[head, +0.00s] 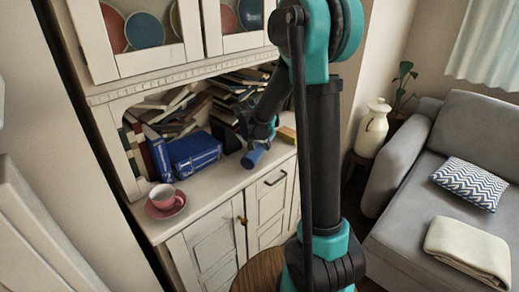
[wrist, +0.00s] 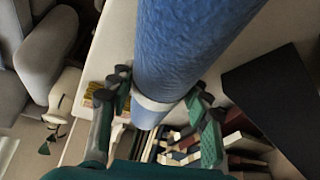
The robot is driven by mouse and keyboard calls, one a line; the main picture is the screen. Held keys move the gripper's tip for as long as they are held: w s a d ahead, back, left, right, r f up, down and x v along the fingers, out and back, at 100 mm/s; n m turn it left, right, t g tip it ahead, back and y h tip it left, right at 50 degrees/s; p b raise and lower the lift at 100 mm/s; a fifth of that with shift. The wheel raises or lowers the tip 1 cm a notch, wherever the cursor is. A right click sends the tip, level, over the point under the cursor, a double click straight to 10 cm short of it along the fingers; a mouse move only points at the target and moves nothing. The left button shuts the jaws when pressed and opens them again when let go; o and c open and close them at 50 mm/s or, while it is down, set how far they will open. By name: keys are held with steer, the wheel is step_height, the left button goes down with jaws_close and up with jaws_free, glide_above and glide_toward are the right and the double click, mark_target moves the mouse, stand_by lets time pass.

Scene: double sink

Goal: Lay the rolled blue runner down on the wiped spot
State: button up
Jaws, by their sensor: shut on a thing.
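The rolled blue runner (wrist: 190,45) runs between the two fingers of my gripper (wrist: 160,88) in the wrist view, with a pale band (wrist: 154,103) around it. My gripper is shut on it. In the head view the end of the runner (head: 252,158) sticks out below my gripper (head: 262,132), over the white sideboard top (head: 218,178). I cannot tell whether the runner touches the top. I cannot make out a wiped spot on the sideboard.
Heaped books (head: 178,108) fill the back. A yellowish thing (head: 288,134) lies right. Bare top shows in front.

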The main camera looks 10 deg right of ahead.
steer(key=shift+f, duration=0.75)
steer(key=shift+f, duration=0.1)
steer(key=o, duration=1.3)
steer(key=v, duration=1.1)
steer(key=shift+s+a+r, duration=0.1)
steer(key=shift+r, duration=0.25)
steer(key=shift+s+r, duration=0.15)
steer(key=s+d+f+n+y, duration=0.1)
steer(key=s+d+f+n, duration=0.1)
steer(key=s, duration=0.6)
steer(key=s+d+f+n+y, duration=0.1)
steer(key=s+d+f+n, duration=0.1)
steer(key=s+f, duration=0.3)
steer(key=s+d+f+n+g+y, duration=0.1)
steer(key=s+d+f, duration=0.2)
steer(key=s, duration=0.9)
steer(key=shift+s+f+n, duration=0.1)
steer(key=shift+f+n, duration=0.3)
steer(key=shift+f, duration=0.2)
